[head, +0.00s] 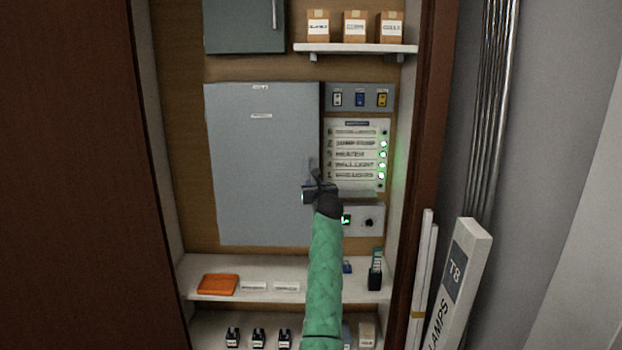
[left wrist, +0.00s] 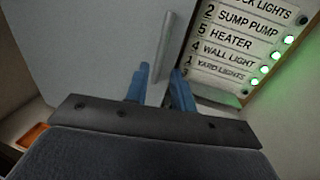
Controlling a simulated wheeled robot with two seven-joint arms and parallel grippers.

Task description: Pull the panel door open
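The grey panel door (head: 262,165) is a large flat rectangle on the cabinet's back wall and looks shut. Its upright bar handle (head: 312,165) is near the right edge. My left gripper (head: 318,182) is at the handle's lower part. In the left wrist view the two blue fingers (left wrist: 160,72) stand apart, on either side of the lower end of the handle (left wrist: 165,45). Gaps show between bar and fingers, so the gripper looks open. The door (left wrist: 95,45) fills the upper left there. My right gripper is not in view.
Right of the door are a labelled board (head: 357,155) with green lights, a switch strip (head: 360,97) and a small control box (head: 365,221). A shelf (head: 225,262) with an orange item (head: 217,285) lies below. The cabinet's right side wall (head: 425,120) is close by.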

